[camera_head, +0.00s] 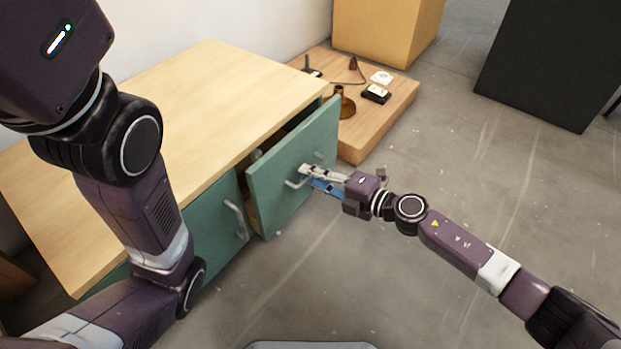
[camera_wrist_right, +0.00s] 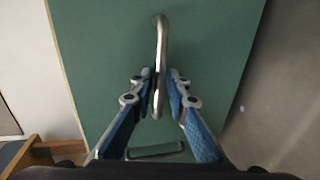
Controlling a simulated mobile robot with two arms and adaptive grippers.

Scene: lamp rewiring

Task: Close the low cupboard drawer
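The low wooden-topped cupboard (camera_head: 205,95) stands at the left in the head view. Its green-fronted drawer (camera_head: 283,190) is pulled out, with a dark gap between front and cupboard body. A metal handle (camera_head: 296,183) is on the drawer front. My right gripper (camera_head: 312,178) is at this handle. In the right wrist view the handle (camera_wrist_right: 161,45) stands between the two blue-padded fingers (camera_wrist_right: 161,88), which are close in on both sides of it and appear to grip it. My left arm crosses the left of the head view; its gripper is out of view.
A second green front with a handle (camera_head: 236,219) is nearer, beside the drawer. A low wooden platform (camera_head: 385,115) behind carries a brass lamp part (camera_head: 340,103) and small white and black pieces. A yellow box (camera_head: 385,28) and a dark block (camera_head: 545,60) stand farther back.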

